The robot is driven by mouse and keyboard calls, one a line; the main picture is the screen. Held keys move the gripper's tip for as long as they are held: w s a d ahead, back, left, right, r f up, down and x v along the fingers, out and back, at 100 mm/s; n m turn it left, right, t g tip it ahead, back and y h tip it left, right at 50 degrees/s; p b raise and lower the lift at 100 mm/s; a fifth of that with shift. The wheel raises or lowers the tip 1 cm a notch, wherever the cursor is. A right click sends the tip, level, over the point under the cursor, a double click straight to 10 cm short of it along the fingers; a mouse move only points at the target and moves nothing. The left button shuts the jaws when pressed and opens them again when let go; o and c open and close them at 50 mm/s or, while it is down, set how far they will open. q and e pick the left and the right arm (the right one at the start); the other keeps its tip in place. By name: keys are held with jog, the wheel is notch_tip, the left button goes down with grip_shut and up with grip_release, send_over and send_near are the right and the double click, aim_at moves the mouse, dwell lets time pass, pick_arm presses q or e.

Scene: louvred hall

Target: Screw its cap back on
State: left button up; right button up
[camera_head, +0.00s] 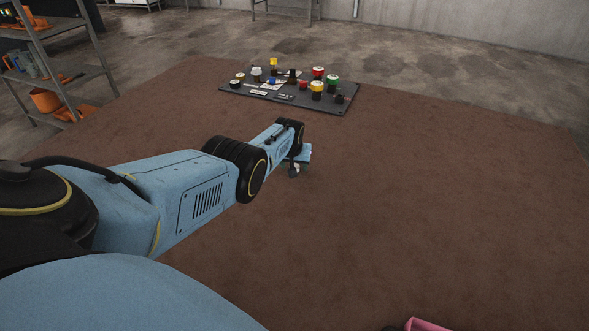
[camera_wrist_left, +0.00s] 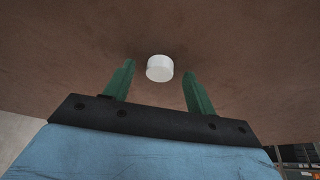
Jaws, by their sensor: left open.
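A white round piece, which looks like a cap (camera_wrist_left: 160,68), shows in the left wrist view against the brown surface. My left gripper (camera_wrist_left: 158,74) is open, with one green finger on each side of the white piece and a visible gap to each. I cannot tell how far the piece is beyond the fingertips, or whether it is loose or on top of something. No bottle or jar is clearly visible.
A dark board (camera_head: 290,94) with several coloured knobs or caps lies farther back. A shelf rack (camera_head: 62,68) with orange items stands at the far left. A pink object (camera_head: 425,325) is cut off at the bottom edge. The brown surface (camera_head: 450,190) is clear at right.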

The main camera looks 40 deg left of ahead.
pick_arm(q)
jog(key=shift+w+f, duration=0.1)
jog(key=shift+f, duration=0.1)
pick_arm(e)
jog(key=shift+d+f, duration=0.3)
jog(key=shift+d, duration=0.35)
jog(key=shift+a, duration=0.1)
pick_arm(q)
jog(key=c, duration=1)
pick_arm(e)
jog(key=shift+a, duration=0.3)
pick_arm(q)
jog(key=shift+c, duration=0.3)
notch_tip(320, 180, up, 10)
jog(key=p, duration=0.6)
jog(key=shift+p, duration=0.35)
pick_arm(e)
notch_tip(320, 180, up, 7)
jog(key=shift+a, duration=0.45)
jog(key=shift+d, duration=0.1)
